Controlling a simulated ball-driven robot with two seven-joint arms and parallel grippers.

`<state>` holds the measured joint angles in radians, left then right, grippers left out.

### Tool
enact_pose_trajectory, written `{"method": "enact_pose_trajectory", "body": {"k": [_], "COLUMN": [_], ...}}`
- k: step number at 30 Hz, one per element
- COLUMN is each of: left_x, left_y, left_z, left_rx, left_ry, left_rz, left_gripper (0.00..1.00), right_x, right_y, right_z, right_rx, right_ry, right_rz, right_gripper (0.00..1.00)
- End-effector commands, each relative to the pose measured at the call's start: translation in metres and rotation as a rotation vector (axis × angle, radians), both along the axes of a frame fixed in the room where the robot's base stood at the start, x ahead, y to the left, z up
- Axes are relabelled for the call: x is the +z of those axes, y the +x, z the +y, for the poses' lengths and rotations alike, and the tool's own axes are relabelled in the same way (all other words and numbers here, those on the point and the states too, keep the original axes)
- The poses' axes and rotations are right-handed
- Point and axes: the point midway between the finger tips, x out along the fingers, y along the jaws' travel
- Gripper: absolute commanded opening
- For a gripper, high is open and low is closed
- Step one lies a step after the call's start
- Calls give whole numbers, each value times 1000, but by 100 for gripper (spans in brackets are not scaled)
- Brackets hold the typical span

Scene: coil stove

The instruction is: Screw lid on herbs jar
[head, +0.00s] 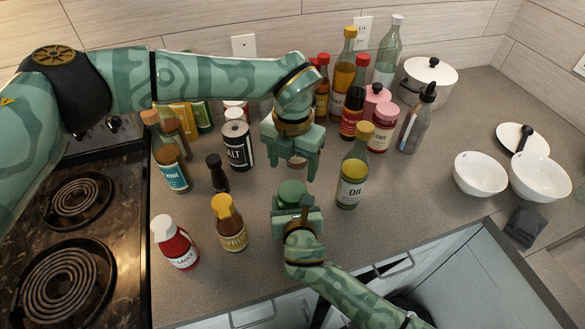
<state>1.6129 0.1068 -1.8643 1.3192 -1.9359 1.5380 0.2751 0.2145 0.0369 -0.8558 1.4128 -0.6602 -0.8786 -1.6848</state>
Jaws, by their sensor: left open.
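A round green lid (291,190) shows just beyond my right gripper, near the front of the counter. It seems to sit on top of a small jar, most of which my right gripper hides, so I cannot read a label or tell how the lid is seated. My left gripper (293,168) is open, pointing down above and slightly behind the green lid, apart from it. A pale object shows partly between its fingers, apparently behind them. My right gripper (291,208) is close at the lid's near side. Its fingertips are mostly hidden.
An oil bottle (351,182) stands close on the right. A syrup bottle (229,225), sauce bottle (176,243), dark shaker (217,173) and salt can (238,146) stand left. Tall bottles (345,72) crowd behind. The coil stove (70,230) is far left; white bowls (480,174) are right.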

Motion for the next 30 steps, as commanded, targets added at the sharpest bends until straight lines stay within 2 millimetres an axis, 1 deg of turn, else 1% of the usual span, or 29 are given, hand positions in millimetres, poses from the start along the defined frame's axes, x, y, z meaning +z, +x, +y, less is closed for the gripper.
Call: {"method": "enact_pose_trajectory", "body": {"k": [5,8,11,18,21,25,30], "left_x": [-1,-7,-19,-56,-68,-78,-81], "left_y": [0,0,0,-1,0,0,0], "left_z": [0,0,0,0,0,1,1], "left_rx": [1,1,3,3,3,3,2], "left_ry": [0,1,1,0,0,1,1], "left_rz": [0,2,3,3,2,0,0], "left_gripper": [68,68,68,68,68,68,68], "right_x": [0,0,0,0,0,0,0], "right_y": [0,0,0,0,0,0,0], "right_z": [0,0,0,0,0,0,0], "right_rx": [0,0,0,0,0,0,0], "right_ry": [0,0,0,0,0,0,0], "right_rz": [0,0,0,0,0,0,0], "right_gripper": [0,0,0,0,0,0,0]}}
